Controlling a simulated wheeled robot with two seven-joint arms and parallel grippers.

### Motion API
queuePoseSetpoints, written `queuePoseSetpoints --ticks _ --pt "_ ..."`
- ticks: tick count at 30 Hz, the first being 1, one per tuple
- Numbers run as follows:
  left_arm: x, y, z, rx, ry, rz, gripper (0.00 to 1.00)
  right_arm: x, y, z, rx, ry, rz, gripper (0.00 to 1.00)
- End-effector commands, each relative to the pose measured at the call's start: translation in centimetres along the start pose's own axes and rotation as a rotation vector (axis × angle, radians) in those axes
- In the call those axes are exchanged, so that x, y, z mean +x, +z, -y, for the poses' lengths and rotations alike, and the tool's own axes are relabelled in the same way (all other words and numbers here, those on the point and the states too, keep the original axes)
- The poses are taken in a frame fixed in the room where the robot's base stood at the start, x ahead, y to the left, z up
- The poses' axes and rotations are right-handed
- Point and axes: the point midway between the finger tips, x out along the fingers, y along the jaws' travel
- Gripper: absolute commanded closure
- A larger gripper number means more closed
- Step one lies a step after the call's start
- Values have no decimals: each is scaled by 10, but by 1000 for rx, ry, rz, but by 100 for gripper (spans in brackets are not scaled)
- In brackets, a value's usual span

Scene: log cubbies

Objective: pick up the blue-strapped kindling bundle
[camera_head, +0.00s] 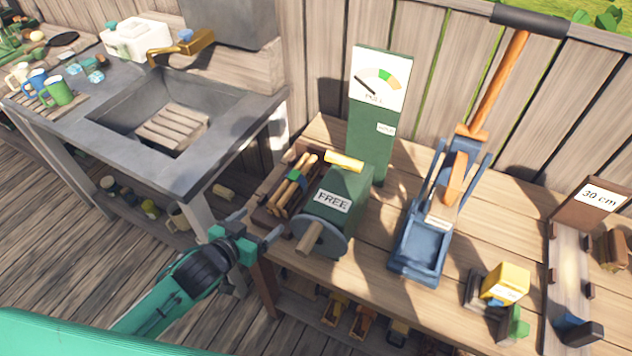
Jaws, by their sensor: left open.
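A bundle of light wooden sticks (286,192) lies in a dark tray at the left end of the wooden bench. My left gripper (257,227) is open and empty, in front of the bench's left end and nearer to me than the bundle. Its fingers point up and right, apart from the bundle in the picture. My right gripper is not in view.
A green dial post (369,145) rises behind. A blue tool stand (417,255) is farther right. A stone sink counter (215,165) stands left. Bench boards between are partly clear.

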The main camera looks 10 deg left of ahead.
Motion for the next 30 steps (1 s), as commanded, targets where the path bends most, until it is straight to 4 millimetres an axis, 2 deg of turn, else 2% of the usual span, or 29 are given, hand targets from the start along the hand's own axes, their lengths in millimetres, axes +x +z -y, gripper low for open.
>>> queuePoseSetpoints --ticks 9,15,21,30 --pt "50 -3 0 -1 -1 -2 16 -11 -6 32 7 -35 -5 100" --pt "76 -2 0 -1 -1 -1 16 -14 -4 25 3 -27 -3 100" --pt "86 -3 1 1 0 -1 16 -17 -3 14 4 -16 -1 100" --pt "121 -9 6 0 -1 0 16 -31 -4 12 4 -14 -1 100"
